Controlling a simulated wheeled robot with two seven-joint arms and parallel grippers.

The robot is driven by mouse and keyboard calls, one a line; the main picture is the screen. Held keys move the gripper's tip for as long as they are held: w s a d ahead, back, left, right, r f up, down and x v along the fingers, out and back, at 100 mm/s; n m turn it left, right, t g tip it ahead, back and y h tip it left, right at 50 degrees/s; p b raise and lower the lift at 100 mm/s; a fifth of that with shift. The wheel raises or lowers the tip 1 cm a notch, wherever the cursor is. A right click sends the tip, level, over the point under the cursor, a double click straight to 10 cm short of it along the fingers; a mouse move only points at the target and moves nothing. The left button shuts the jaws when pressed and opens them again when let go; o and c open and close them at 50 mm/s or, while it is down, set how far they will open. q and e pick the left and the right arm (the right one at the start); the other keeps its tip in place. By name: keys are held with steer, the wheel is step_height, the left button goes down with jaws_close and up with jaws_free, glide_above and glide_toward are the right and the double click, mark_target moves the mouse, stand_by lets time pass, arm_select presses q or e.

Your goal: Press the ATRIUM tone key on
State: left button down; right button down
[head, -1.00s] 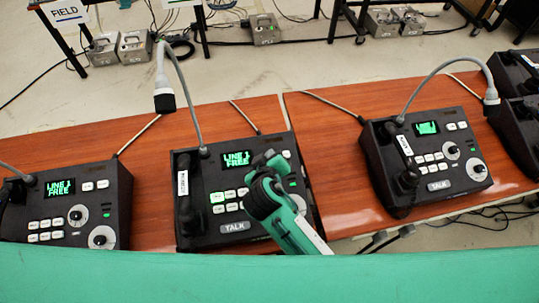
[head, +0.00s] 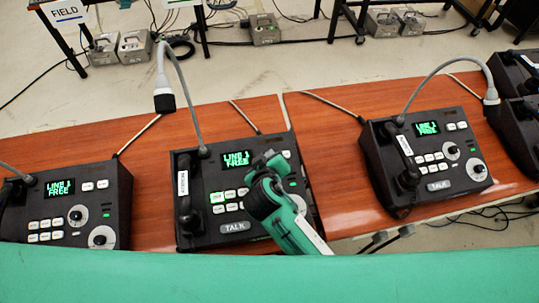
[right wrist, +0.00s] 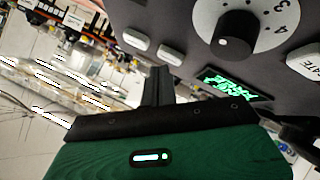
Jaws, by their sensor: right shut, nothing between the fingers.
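The middle paging phone (head: 203,225) stands on the wooden desk, with a screen (head: 238,159) reading LINE 1 FREE, small keys and a TALK key (head: 235,227). One key (head: 217,197) at its left glows green. The labels are too small for me to find ATRIUM. My right gripper (head: 270,163) is shut and empty over the phone's right half, hiding part of its keys and dial. The right wrist view shows its shut fingers (right wrist: 158,88) close to two pale keys (right wrist: 153,48), a dial (right wrist: 235,38) and a key ending in GATE (right wrist: 305,60). I cannot tell whether they touch. My left gripper is out of view.
Similar phones stand at the left (head: 65,210) and right (head: 425,160). The gooseneck microphone (head: 165,103) rises behind the middle phone. Cables run over the desk (head: 330,150). Bare wood shows between the middle and right phones.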

stand_by(0.3)
steer(key=shift+w+f, duration=0.1)
steer(key=shift+f, duration=0.3)
stand_by(0.3)
steer(key=shift+r+p, duration=0.45)
steer(key=shift+p, duration=0.05)
steer(key=shift+s+r+p, duration=0.25)
steer(key=shift+r+p, duration=0.4)
steer(key=shift+p, duration=0.1)
steer(key=r+p, duration=0.2)
steer(key=s+r+p, duration=0.1)
steer(key=r+p, duration=0.1)
steer(key=shift+s+d+r+p, duration=0.15)
steer(key=shift+r+p, duration=0.1)
steer(key=shift+p, duration=0.05)
